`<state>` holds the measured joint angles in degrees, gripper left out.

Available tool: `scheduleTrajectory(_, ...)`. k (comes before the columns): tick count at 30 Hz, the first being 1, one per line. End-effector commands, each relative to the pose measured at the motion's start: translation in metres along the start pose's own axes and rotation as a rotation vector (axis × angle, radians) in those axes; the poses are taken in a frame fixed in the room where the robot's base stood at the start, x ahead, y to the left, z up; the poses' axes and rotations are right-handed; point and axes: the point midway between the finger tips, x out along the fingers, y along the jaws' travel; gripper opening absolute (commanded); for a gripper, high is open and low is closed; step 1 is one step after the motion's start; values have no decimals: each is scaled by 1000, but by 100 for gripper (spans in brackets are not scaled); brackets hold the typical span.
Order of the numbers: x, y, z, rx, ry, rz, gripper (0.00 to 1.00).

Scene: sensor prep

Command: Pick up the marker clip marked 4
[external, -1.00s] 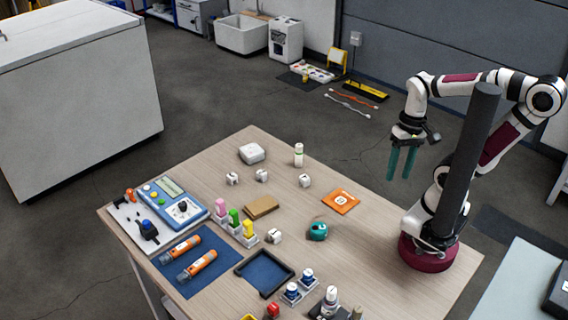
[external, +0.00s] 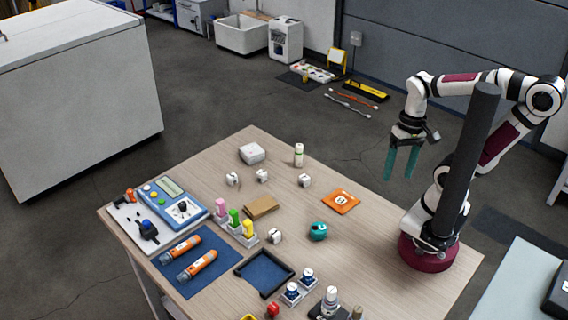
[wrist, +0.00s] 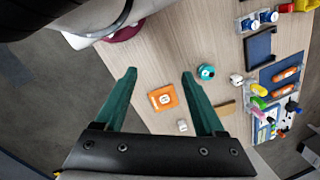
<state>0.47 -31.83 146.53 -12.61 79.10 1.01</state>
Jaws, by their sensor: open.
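Several small white clips stand on the wooden table: one at the left (external: 232,179), one beside it (external: 262,175), one farther right (external: 304,180) and one near the blue tray (external: 275,236). Their numbers are too small to read, so I cannot tell which is marked 4. In the wrist view, one white clip (wrist: 182,126) lies near the orange square and another (wrist: 236,79) near the teal object. My gripper (external: 398,174) has green fingers pointing down, open and empty, high up near the right side and apart from all clips. Its fingers frame the wrist view (wrist: 159,76).
An orange square (external: 341,201), teal round object (external: 318,231), brown block (external: 262,207) and white-green bottle (external: 298,155) stand among the clips. A blue tray (external: 264,273), colored bottles in a rack (external: 250,239) and a blue meter (external: 174,204) crowd the left and front.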

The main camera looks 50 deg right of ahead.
Motion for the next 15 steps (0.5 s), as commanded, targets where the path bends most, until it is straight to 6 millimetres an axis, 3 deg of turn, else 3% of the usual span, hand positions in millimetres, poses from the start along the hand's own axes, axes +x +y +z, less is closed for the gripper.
scheduleTrajectory(2,-7,-7,-14,53,2,15,71)
scheduleTrajectory(4,-18,-23,-47,187,13,50,71)
scheduleTrajectory(7,-24,-61,-119,476,63,114,71)
scheduleTrajectory(9,-15,-90,-168,683,117,144,71)
scheduleTrajectory(12,10,-126,-224,932,197,162,71)
scheduleTrajectory(15,35,-149,-258,1100,257,158,71)
